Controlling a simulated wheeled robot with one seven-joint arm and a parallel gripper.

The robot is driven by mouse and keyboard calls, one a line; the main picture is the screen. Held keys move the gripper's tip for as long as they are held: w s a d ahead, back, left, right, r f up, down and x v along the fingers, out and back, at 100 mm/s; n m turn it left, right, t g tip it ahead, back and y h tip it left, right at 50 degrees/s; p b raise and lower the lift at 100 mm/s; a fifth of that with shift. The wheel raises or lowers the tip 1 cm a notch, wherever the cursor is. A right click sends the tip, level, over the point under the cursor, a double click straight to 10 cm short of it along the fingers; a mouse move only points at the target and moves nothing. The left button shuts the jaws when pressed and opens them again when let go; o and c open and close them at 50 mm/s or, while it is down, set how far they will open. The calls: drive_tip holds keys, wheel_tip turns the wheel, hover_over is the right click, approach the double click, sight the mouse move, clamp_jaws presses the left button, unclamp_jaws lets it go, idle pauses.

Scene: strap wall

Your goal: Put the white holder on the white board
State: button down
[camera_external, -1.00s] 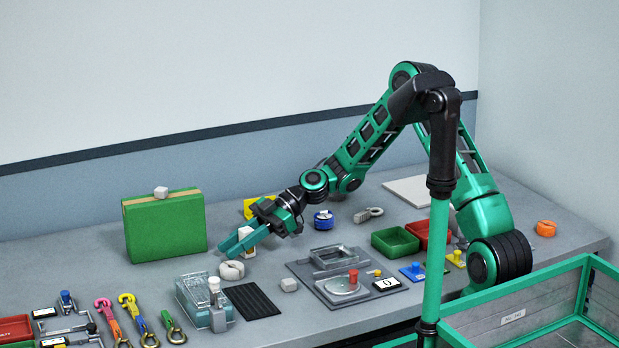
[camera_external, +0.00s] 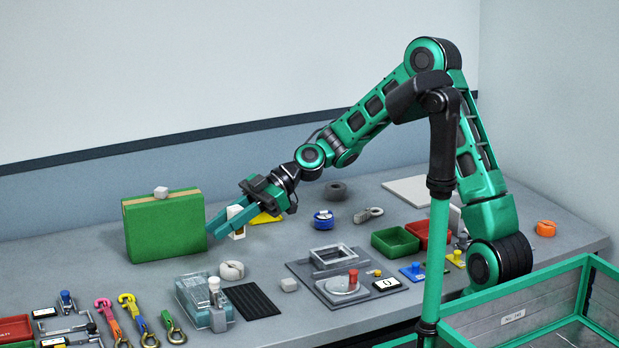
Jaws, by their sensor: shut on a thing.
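A small white block-like thing (camera_external: 236,212), which looks like the white holder, is between the teal fingers of my gripper (camera_external: 224,221). My gripper is shut on it, close to the right side of the green case. The fingers hide part of it, and an orange-brown patch shows at its lower end. I cannot tell whether it touches the table. A flat white board (camera_external: 412,189) lies on the table at the back right, well away from my gripper, partly behind my arm.
The green case (camera_external: 165,230) stands at the left with a small white block on top. A yellow piece (camera_external: 265,218) lies behind my gripper. A grey fixture plate (camera_external: 310,272), a blue roll (camera_external: 323,219) and green tray (camera_external: 395,242) lie between the gripper and right side.

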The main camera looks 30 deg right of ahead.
drive_tip(key=shift+s+a+r, duration=0.25)
drive_tip(key=shift+s, duration=0.05)
drive_tip(key=shift+w, duration=0.1)
drive_tip(key=w+d+m+t, duration=0.4)
drive_tip(key=w+d+t, duration=0.1)
drive_tip(key=w+d, duration=0.75)
drive_tip(key=m+t+h, duration=0.8)
drive_tip(key=m+t, duration=0.2)
drive_tip(key=m, duration=0.1)
hover_over(411, 186)
wheel_tip(411, 186, down, 6)
drive_tip(key=shift+a+r, duration=0.15)
drive_tip(key=shift+d+f, duration=0.25)
wheel_tip(411, 186, down, 4)
drive_tip(key=shift+r, duration=0.1)
